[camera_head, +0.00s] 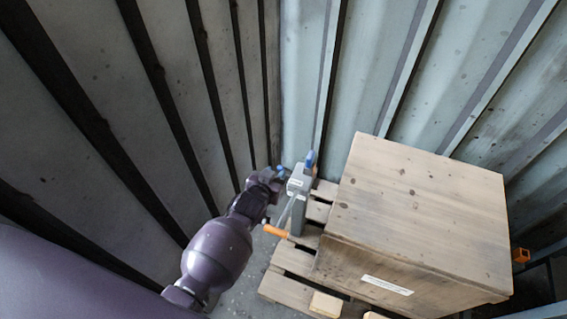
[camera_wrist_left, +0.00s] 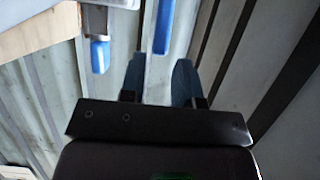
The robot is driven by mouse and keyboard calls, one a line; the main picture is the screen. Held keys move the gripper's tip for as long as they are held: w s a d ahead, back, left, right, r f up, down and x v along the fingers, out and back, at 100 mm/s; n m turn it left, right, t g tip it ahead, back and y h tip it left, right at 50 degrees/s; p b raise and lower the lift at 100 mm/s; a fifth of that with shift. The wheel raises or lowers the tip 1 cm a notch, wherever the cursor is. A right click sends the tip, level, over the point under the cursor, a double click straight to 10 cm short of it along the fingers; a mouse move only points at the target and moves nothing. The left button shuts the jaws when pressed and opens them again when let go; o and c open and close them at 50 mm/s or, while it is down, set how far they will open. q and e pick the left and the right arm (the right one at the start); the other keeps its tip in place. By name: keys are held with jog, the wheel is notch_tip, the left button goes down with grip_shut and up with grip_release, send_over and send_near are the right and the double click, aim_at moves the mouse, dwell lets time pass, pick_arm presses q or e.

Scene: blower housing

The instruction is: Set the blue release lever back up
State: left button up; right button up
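A grey jack-like device (camera_head: 299,184) stands at the left edge of a pallet. It has a blue part (camera_head: 310,159) at its top right and an orange-tipped handle (camera_head: 275,231) pointing down-left. Another blue part (camera_head: 282,171) shows at its left, by my left gripper (camera_head: 268,177). In the left wrist view my left gripper (camera_wrist_left: 160,82) has its two dark fingers apart. A blue bar (camera_wrist_left: 163,25) shows in line with the gap between them. A second blue part (camera_wrist_left: 100,55) hangs by the grey body to the left. I cannot tell whether a finger touches the bar. My right gripper is out of view.
A large wooden crate (camera_head: 420,215) sits on the wooden pallet (camera_head: 283,285), close to the device's right. Corrugated metal walls (camera_head: 300,70) stand behind and to the left. A small orange object (camera_head: 521,256) shows at the far right. The floor strip left of the pallet is narrow.

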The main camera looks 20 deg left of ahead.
aim_at(281, 166)
pick_arm(q)
jog(key=b+x, duration=0.1)
jog(key=x, duration=0.4)
jog(key=shift+f+b, duration=0.15)
jog(key=shift+b, duration=0.2)
jog(key=shift+w+f, duration=0.15)
jog(key=shift+w, duration=0.75)
jog(key=shift+c, duration=0.4)
grip_shut()
